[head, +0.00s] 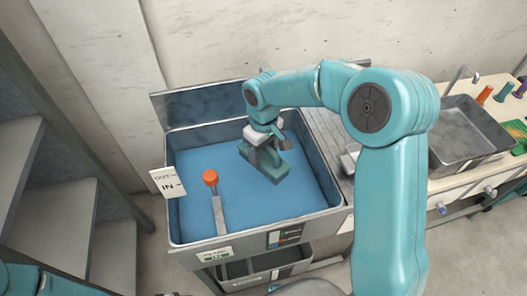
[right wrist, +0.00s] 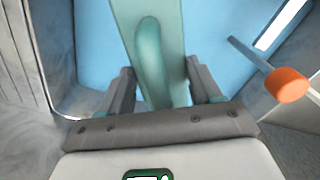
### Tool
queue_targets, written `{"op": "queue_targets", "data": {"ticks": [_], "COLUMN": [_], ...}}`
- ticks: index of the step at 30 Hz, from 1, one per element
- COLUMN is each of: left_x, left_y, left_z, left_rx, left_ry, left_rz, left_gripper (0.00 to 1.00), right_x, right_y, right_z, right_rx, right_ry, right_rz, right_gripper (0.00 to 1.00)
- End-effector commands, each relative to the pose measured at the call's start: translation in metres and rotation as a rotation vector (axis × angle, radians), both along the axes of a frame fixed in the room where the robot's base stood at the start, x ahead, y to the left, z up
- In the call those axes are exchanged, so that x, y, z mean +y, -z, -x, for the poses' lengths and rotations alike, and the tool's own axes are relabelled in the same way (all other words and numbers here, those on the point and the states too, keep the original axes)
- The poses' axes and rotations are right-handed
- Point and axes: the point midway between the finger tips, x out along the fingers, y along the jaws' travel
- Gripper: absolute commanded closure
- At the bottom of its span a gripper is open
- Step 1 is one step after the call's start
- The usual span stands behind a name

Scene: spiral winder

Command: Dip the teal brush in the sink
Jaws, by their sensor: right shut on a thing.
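The sink (head: 340,212) is a large metal basin with a flat blue surface inside, in the middle of the head view. My right gripper (head: 264,147) is over the back half of this basin, pointing down. It is shut on the teal brush (head: 277,168), which is low over the blue surface; I cannot tell whether they touch. In the right wrist view the teal brush (right wrist: 150,55) runs between the two grey fingers of the right gripper (right wrist: 163,88), with blue behind it. My left gripper is out of view.
An orange-topped lever (head: 210,178) stands in the left part of the basin, left of the brush. An OUT/IN sign (head: 167,183) is at the left rim. A smaller grey sink (head: 460,130) and coloured handles (head: 484,95) are on the right. Grey shelving (head: 60,210) stands at the left.

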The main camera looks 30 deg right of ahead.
Motion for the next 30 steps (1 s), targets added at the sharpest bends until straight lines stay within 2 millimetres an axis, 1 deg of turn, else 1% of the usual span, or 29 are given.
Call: {"op": "queue_targets", "data": {"ticks": [1,13,17,30], "left_x": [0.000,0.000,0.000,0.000], "left_y": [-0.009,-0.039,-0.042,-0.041], "left_z": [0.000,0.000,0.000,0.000], "left_rx": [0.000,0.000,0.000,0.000], "left_ry": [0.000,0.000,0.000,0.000], "left_rz": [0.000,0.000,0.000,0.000], "left_gripper": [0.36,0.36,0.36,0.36], "right_x": [0.000,0.000,0.000,0.000], "right_y": [-0.011,-0.052,-0.056,-0.055], "right_z": [0.000,0.000,0.000,0.000], "right_rx": [-0.001,-0.001,-0.001,0.000], "right_ry": [0.000,0.000,0.000,0.000], "right_rz": [0.000,0.001,0.000,0.000], "right_gripper": [0.61,0.61,0.61,0.61]}}
